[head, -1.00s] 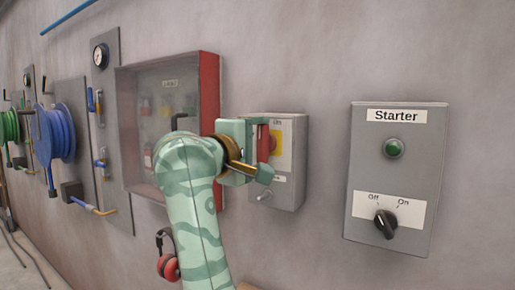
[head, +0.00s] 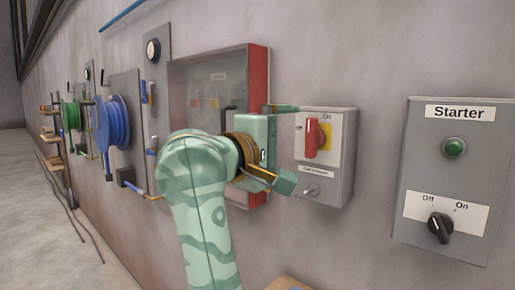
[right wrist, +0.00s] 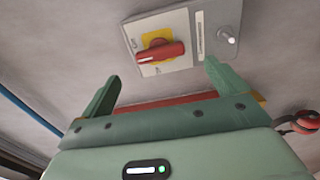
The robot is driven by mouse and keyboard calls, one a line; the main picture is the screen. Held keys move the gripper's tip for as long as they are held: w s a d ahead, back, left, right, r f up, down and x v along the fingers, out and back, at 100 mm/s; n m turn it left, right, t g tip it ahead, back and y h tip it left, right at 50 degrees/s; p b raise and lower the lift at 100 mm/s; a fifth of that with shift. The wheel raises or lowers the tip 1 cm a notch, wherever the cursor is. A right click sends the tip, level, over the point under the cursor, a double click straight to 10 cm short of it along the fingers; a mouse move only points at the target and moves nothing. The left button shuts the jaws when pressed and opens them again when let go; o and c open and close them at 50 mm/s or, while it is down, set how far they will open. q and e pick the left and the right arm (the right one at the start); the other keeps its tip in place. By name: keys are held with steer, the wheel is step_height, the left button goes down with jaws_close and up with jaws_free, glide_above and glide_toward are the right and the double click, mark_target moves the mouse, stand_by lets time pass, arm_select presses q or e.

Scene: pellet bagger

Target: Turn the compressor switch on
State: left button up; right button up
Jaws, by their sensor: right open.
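The compressor switch is a red handle (head: 311,138) on a yellow plate, on the front of a grey wall box (head: 326,176) with a "Compressor" label. The handle stands upright, its upper end near the "On" mark; "Off" is at its left. My right gripper (head: 283,147) is open and empty, left of the box in the head view and apart from the handle. In the right wrist view the handle (right wrist: 160,52) lies beyond the two spread fingertips (right wrist: 162,78), with clear space between. My left gripper is not in view.
A grey Starter box (head: 458,180) with a green button and black knob is on the wall at the right. A red-edged cabinet (head: 258,62) stands behind my right gripper. Blue (head: 112,122) and green hose reels are further left. Red earmuffs (right wrist: 303,122) show in the right wrist view.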

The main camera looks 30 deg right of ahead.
steer(key=p+v, duration=0.1)
steer(key=v, duration=0.8)
steer(key=shift+p, duration=0.35)
